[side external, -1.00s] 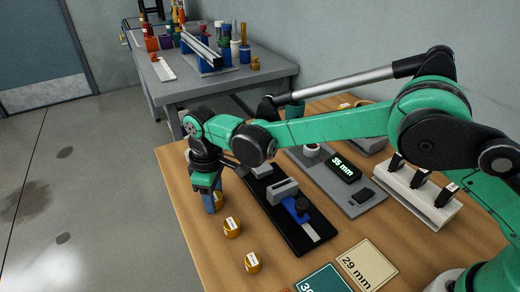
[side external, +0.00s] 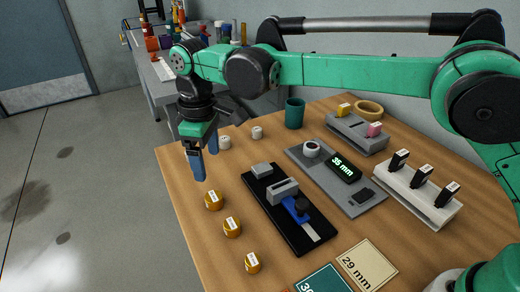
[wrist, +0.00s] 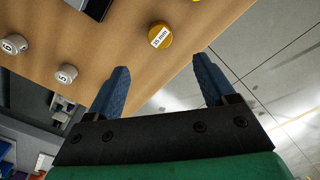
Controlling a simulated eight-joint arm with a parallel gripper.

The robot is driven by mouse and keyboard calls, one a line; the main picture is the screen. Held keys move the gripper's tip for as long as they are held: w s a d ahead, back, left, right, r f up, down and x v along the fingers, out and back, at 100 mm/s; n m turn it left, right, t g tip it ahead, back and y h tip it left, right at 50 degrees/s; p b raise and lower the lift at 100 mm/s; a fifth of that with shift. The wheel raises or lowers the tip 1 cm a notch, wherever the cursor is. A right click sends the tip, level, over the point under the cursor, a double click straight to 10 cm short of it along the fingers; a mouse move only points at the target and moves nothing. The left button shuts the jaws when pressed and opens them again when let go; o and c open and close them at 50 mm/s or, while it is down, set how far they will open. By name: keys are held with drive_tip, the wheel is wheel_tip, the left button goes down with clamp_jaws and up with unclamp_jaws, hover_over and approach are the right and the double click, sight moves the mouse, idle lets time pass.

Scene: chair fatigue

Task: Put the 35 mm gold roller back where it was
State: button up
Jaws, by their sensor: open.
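A gold roller (side external: 214,200) with a white label stands on the wooden table near its left edge, farthest back in a row of gold rollers. In the wrist view this gold roller (wrist: 161,36) lies beyond my fingertips, and its small label seems to read 35 mm. My gripper (side external: 207,166) is open and empty, above and slightly behind that roller, apart from it. Its two blue fingers also show spread in the wrist view (wrist: 161,64). Two more gold rollers, a middle one (side external: 232,227) and a front one (side external: 252,263), stand nearer the camera.
A black fixture (side external: 268,207) with a blue slide lies right of the gold row. Beyond it is a grey gauge (side external: 378,206) with a 35 mm display. A 29 mm card (side external: 367,264) lies in front.

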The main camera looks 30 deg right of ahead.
drive_tip(key=s+d+r+m+t, duration=0.1)
drive_tip(key=d+r+m+t, duration=0.1)
drive_tip(key=d+r, duration=0.5)
drive_tip(key=s+d+f+m+t, duration=0.2)
drive_tip(key=s+d+m, duration=0.2)
drive_tip(key=s+d, duration=0.2)
drive_tip(key=s+d+f+m+t, duration=0.1)
drive_tip(key=s+d+m+t, duration=0.2)
drive_tip(key=s+d, duration=0.4)
drive_tip(key=shift+d+f+m, duration=0.35)
drive_tip(key=shift+d+m, duration=0.15)
drive_tip(key=shift+d, duration=0.65)
